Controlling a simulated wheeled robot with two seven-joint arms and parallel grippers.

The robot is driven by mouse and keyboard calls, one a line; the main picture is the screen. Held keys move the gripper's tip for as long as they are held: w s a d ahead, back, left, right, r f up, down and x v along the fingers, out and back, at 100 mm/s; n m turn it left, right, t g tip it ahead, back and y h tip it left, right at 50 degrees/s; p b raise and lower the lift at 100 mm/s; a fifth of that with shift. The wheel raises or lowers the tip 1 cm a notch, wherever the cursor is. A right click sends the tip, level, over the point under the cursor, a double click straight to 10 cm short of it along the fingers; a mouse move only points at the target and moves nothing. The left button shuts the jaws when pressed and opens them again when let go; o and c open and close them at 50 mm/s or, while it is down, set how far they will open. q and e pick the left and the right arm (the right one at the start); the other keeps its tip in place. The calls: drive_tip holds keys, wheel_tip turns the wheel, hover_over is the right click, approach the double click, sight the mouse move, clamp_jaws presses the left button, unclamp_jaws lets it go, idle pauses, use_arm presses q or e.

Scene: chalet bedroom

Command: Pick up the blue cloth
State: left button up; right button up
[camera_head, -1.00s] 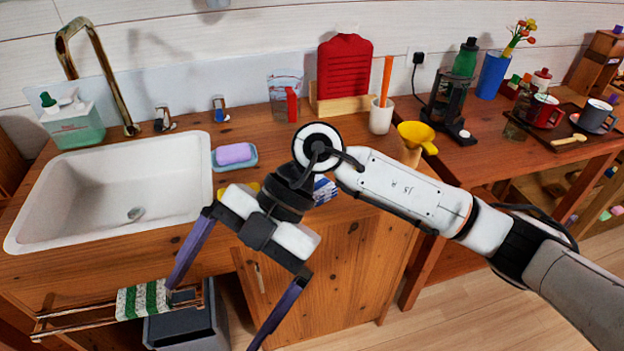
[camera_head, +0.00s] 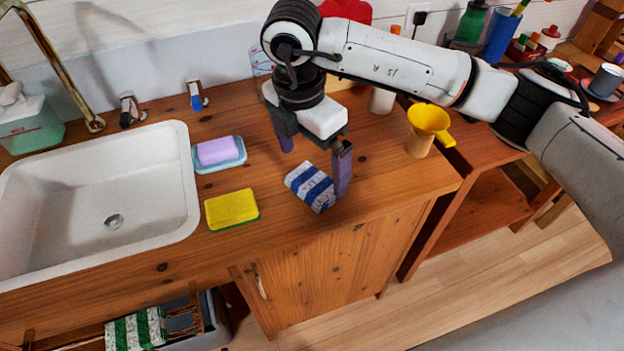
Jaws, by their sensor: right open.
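The blue cloth (camera_head: 308,187) is a small folded bundle with blue and white stripes. It lies on the wooden counter (camera_head: 370,205), near the front edge and right of the yellow sponge. My right gripper (camera_head: 314,165) points down over the counter, just behind and above the cloth. Its fingers are spread apart and nothing is between them. The right finger is close to the cloth's right side; I cannot tell whether it touches. My left gripper is not in view.
A yellow sponge (camera_head: 232,209) and a purple soap on a blue dish (camera_head: 237,163) lie left of the cloth. The white sink (camera_head: 180,205) is further left. A green-striped towel (camera_head: 136,331) hangs below the counter.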

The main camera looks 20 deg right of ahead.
sight(313, 182)
drive_tip(key=f, duration=0.2)
drive_tip(key=f+p, duration=0.1)
drive_tip(key=f, duration=0.2)
drive_tip(key=shift+w+d, duration=0.15)
drive_tip(key=shift+w, duration=0.05)
drive_tip(key=shift+f, duration=0.3)
drive_tip(key=c, duration=0.9)
drive_tip(key=shift+c, duration=1.1)
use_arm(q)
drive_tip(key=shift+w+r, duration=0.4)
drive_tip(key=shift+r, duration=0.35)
